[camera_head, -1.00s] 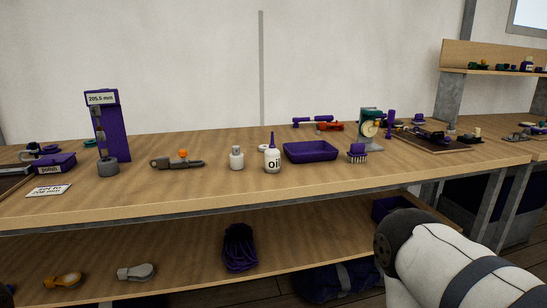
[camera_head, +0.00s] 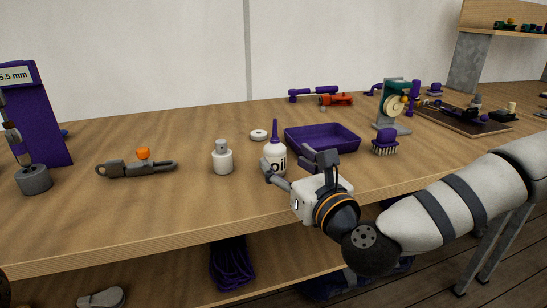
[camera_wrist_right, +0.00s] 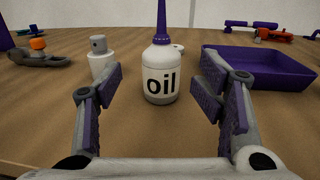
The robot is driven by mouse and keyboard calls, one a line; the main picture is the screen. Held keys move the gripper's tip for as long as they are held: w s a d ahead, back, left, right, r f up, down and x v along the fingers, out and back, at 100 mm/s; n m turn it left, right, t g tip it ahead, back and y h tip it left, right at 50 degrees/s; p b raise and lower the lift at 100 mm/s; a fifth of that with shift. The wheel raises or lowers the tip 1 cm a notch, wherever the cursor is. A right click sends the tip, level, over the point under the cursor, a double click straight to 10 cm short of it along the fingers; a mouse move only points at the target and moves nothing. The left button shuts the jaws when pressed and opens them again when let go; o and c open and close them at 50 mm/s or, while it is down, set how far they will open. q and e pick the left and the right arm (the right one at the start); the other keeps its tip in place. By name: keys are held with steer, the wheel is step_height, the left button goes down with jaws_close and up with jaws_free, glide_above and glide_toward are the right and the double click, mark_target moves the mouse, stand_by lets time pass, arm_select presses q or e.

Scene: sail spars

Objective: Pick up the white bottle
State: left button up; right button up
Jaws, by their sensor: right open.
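A white oil bottle (camera_head: 274,157) with a purple spout and the word "oil" stands upright on the bench. In the right wrist view the oil bottle (camera_wrist_right: 160,75) is centred ahead, between the two fingers in the picture. A smaller white bottle (camera_head: 222,160) with a grey cap stands left of it. In the right wrist view this small bottle (camera_wrist_right: 100,60) is partly behind the left finger. My right gripper (camera_head: 297,168) is open and empty at the front of the oil bottle; its finger overlaps the bottle's lower edge in the head view. My left gripper is not in view.
A purple tray (camera_head: 322,140) lies close right of the oil bottle, with a purple brush (camera_head: 385,143) beyond it. A white ring (camera_head: 259,135) lies behind, and a grey tool (camera_head: 135,169) is at left. Bare wood lies in front of the small bottle.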

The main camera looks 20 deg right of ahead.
mark_target(280, 155)
steer(key=w, duration=0.6)
steer(key=shift+w+a+f, duration=0.25)
steer(key=shift+w+a, duration=0.1)
steer(key=c, duration=1.3)
